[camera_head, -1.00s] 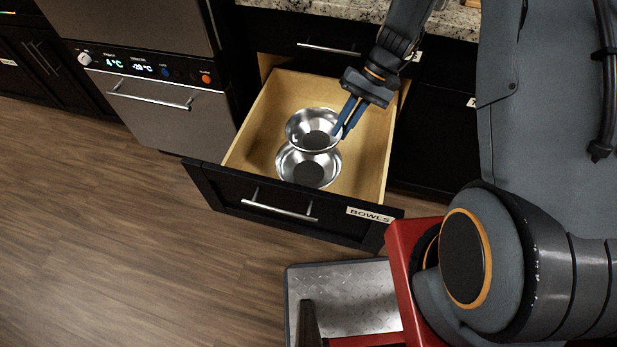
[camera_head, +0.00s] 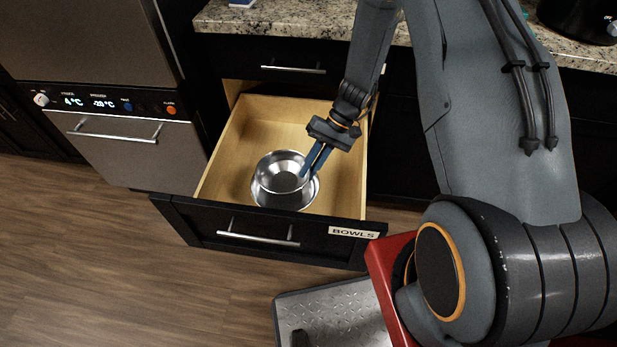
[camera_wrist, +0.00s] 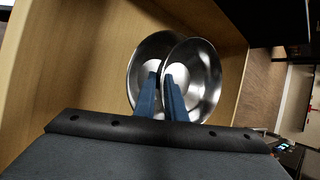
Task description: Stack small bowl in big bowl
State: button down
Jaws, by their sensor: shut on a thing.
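The small bowl (camera_head: 281,167) is shiny metal and sits over the big bowl (camera_head: 284,202), largely covering it in the head view. The big bowl is also metal and rests on the drawer floor. My gripper (camera_head: 306,174) is shut on the right rim of the small bowl. In the wrist view the two blue fingers (camera_wrist: 162,98) reach down to the overlapping bowls and pinch a rim. I cannot tell whether the small bowl touches the big one or hangs just above it.
The open wooden drawer (camera_head: 235,135) has a black front with a BOWLS label (camera_head: 354,232); its back part is empty. A steel appliance (camera_head: 115,135) is at left, and a granite counter (camera_head: 270,22) behind.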

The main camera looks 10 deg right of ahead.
notch_tip(320, 180, down, 4)
jog(key=shift+r, duration=0.1)
dwell(0.4)
jog(key=shift+f, duration=0.5)
jog(key=shift+f, duration=0.2)
jog(key=c, duration=2.1)
grip_release()
